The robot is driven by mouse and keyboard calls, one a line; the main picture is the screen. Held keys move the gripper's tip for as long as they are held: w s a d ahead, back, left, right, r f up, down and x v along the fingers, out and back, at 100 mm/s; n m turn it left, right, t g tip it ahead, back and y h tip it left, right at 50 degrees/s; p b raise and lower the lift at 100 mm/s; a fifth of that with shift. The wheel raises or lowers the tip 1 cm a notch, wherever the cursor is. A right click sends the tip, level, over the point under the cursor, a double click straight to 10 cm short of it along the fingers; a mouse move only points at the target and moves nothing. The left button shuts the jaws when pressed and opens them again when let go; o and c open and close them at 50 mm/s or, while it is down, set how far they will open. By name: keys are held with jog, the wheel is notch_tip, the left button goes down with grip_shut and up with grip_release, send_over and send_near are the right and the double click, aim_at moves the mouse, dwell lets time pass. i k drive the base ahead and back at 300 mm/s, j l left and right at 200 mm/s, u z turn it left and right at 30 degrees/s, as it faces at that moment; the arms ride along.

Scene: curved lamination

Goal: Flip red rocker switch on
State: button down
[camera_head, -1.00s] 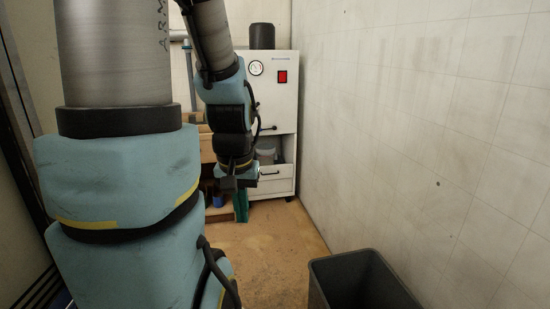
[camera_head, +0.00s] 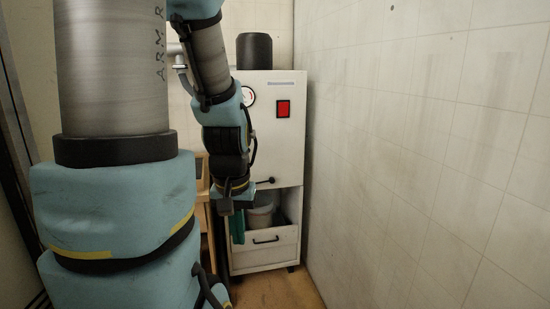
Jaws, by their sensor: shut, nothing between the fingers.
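The red rocker switch (camera_head: 283,108) sits in a dark frame on the upper front of the white cabinet (camera_head: 279,150). Its on or off position is too small to tell. My gripper (camera_head: 240,212) hangs at the end of my arm, in front of the cabinet's lower left part. It is well below and to the left of the switch and apart from it. The gripper is shut and empty; its fingers are small and partly hidden by the wrist.
A round gauge (camera_head: 248,95) left of the switch is partly hidden by my arm. The cabinet has a black handle (camera_head: 265,181), an open shelf with a bucket (camera_head: 261,216) and a drawer (camera_head: 266,247). A tiled wall (camera_head: 420,130) closes the right side.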

aim_at(283, 108)
jog(key=i, duration=1.6)
jog(key=i+u, duration=0.1)
jog(key=u, duration=0.55)
